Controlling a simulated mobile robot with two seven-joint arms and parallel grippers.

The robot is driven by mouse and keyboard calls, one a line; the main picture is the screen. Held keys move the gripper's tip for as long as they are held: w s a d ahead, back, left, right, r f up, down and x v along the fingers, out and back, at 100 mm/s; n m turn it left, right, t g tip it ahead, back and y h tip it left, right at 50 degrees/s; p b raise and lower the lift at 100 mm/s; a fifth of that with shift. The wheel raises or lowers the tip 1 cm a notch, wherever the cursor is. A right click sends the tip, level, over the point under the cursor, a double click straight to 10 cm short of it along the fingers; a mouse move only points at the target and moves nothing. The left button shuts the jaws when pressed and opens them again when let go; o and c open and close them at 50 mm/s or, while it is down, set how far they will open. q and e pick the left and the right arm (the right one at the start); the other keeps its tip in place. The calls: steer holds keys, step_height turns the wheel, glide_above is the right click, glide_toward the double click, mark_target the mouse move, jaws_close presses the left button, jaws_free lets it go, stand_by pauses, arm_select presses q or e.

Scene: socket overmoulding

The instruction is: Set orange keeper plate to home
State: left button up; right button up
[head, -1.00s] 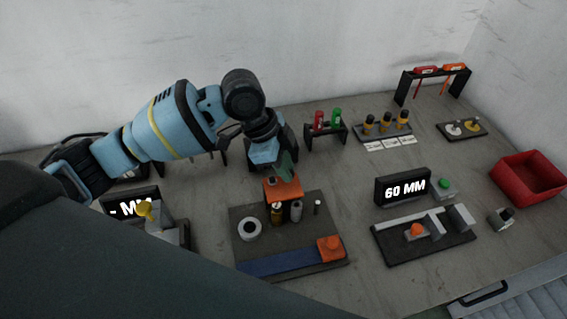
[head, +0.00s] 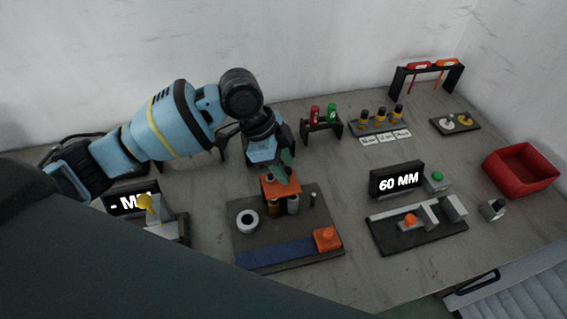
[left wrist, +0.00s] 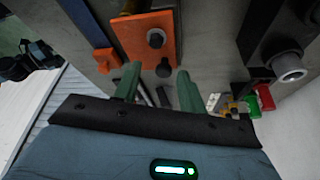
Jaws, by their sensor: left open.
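The orange keeper plate (head: 281,188) is at the back of a dark fixture base (head: 241,238), over upright cylinders (head: 293,206) whose tops it hides. My left gripper (head: 284,168) is at the plate, its green fingers pointing down at its upper edge. In the left wrist view the orange plate (left wrist: 135,40) carries a grey round bolt and a dark knob (left wrist: 163,68). The left gripper (left wrist: 158,74) is open there, its two fingertips on either side of the knob, close to the plate's edge. Contact cannot be told. My right gripper is not in view.
On the fixture are a white ring (head: 247,220), a blue strip (head: 278,253) and an orange block (head: 327,238). A 60 MM display (head: 398,181) and gauge stand to the right. A red bin (head: 521,170) is at far right. A small rack (head: 322,122) stands behind the gripper.

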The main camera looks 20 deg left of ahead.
arm_select(q)
steer(key=v, duration=0.7)
steer(key=shift+r, duration=0.3)
steer(key=shift+s+f, duration=0.1)
steer(key=shift+s, duration=0.1)
